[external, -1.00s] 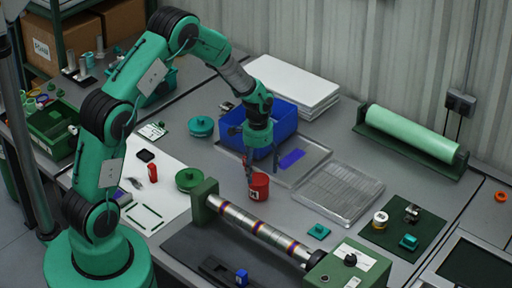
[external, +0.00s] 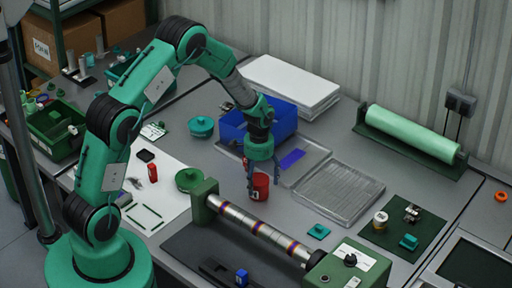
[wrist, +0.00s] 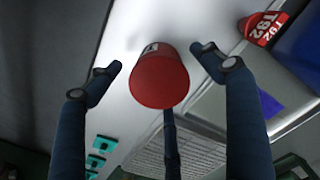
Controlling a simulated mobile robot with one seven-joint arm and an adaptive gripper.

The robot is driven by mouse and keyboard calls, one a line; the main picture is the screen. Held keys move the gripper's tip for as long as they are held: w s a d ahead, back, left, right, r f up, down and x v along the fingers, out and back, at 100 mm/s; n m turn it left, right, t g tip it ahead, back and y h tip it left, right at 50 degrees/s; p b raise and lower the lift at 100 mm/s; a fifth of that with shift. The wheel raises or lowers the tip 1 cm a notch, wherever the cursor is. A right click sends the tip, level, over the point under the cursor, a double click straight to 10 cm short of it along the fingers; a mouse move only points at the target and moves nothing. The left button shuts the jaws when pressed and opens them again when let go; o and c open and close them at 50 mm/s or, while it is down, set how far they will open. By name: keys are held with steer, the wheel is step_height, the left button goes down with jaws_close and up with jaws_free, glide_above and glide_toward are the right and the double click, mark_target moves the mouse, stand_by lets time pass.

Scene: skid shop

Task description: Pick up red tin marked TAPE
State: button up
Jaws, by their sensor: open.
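A red tin (external: 260,187) with a partly visible white label stands on the table just behind the metal roller; I cannot read its marking. It also shows in the wrist view (wrist: 159,82), between the spread fingers. My gripper (external: 264,190) points down over this tin with its fingers open around it. In the wrist view the fingertips (wrist: 157,58) lie on either side of the tin, with gaps showing. A second red object marked T92 (wrist: 264,27) lies at the upper right of the wrist view; a red bit (external: 246,163) shows beside my gripper in the external view.
The roller (external: 255,228) on green stands is close in front of the tin. A blue bin (external: 285,120) stands behind, and a clear ribbed tray (external: 340,193) lies to the right. A green round tin (external: 189,180) is to the left.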

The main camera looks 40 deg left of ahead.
mark_target(259, 178)
steer(key=shift+f, duration=1.15)
steer(key=c, duration=1.5)
steer(key=shift+r, duration=0.15)
step_height(259, 178, up, 10)
steer(key=shift+f+p, duration=0.15)
steer(key=shift+p, duration=0.85)
